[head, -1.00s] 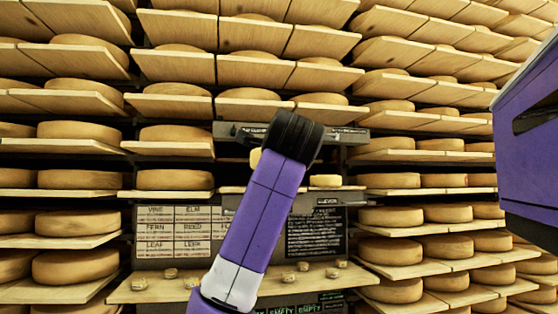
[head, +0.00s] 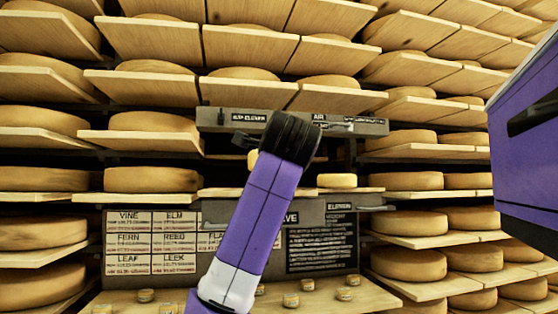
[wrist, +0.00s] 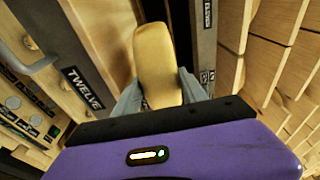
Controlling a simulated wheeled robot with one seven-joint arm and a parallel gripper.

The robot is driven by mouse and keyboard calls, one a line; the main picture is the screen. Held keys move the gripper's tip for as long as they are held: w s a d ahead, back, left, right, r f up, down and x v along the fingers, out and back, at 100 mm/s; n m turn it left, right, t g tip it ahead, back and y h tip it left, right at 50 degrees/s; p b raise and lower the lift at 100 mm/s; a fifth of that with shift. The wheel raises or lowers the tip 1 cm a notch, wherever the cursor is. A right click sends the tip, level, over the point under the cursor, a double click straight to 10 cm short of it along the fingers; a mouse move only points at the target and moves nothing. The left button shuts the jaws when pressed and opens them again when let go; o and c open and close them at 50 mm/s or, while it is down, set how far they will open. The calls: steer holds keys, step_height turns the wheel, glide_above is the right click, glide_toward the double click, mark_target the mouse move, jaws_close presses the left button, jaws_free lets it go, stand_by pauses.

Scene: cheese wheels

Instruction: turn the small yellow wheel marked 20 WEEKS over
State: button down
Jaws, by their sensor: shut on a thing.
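In the wrist view my gripper (wrist: 159,88) is shut on a small yellow wheel (wrist: 156,58), with one grey finger on each side of it. The wheel is seen edge-on and points away from my palm. No marking can be read on it, so I cannot tell whether it is the one marked 20 WEEKS. In the head view my dark wrist hides my fingers, and only a pale yellow sliver of the wheel (head: 252,159) shows at its left. Another small yellow wheel (head: 337,181) lies on the middle shelf, right of my arm.
A dark ledge (head: 218,118) crosses just above my wrist. Grey uprights stand on both sides of the held wheel; the left one (wrist: 85,88) reads TWELVE. Several smaller wheels lie on a low board (head: 385,298). Racks of large wheels (head: 408,265) fill both sides.

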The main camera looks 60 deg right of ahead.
steer(key=shift+f, duration=1.95)
steer(key=shift+f, duration=0.3)
steer(key=c, duration=0.6)
jaws_free()
steer(key=shift+o, duration=0.2)
steer(key=b+v, duration=0.3)
steer(key=v, duration=0.4)
steer(key=shift+s+a, duration=0.25)
steer(key=shift+a, duration=0.05)
steer(key=shift+f, duration=0.1)
